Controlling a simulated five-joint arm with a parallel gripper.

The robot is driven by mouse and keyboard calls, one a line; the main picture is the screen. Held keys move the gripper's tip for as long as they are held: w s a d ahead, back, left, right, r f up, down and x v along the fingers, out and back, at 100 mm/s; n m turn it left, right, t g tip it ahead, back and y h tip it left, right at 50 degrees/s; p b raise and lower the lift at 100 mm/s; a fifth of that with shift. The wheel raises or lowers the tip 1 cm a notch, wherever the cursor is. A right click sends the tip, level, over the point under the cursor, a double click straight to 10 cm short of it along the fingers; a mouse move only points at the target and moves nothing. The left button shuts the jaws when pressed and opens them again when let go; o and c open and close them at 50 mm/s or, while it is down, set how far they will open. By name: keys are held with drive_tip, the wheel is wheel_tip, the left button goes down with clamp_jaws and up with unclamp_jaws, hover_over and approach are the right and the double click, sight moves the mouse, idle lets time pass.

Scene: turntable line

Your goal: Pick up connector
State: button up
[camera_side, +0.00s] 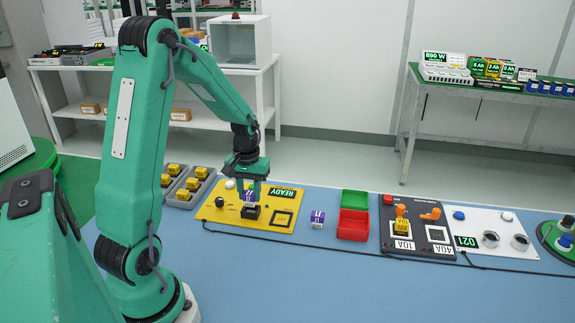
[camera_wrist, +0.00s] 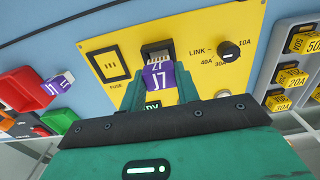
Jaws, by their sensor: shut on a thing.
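My gripper (camera_side: 252,187) is shut on a purple and white connector (camera_wrist: 158,80); its fingers also show in the wrist view (camera_wrist: 159,94). The connector shows small between the fingers in the side view (camera_side: 250,197). It is at the black socket (camera_wrist: 157,49) on the yellow panel (camera_side: 226,198). I cannot tell how far it sits in the socket. A second purple and white connector (camera_side: 317,218) lies on the blue table between the yellow panel and a red box, and shows at left in the wrist view (camera_wrist: 58,85).
The front table is clear.

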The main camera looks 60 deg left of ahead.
drive_tip(key=shift+r, duration=0.85)
drive_tip(key=d+r, duration=0.7)
drive_tip(key=d, duration=0.4)
drive_tip(key=shift+d, duration=0.3)
drive_tip(key=shift+w, duration=0.1)
drive_tip(key=shift+w, duration=0.1)
drive_tip(key=w+d+f, duration=0.2)
drive_tip(key=w+d, duration=0.2)
drive_tip(key=w, duration=0.6)
drive_tip(key=w+d+f, duration=0.2)
drive_tip(key=w+d, duration=0.3)
drive_tip(key=w, duration=0.5)
drive_tip(key=shift+f, duration=0.2)
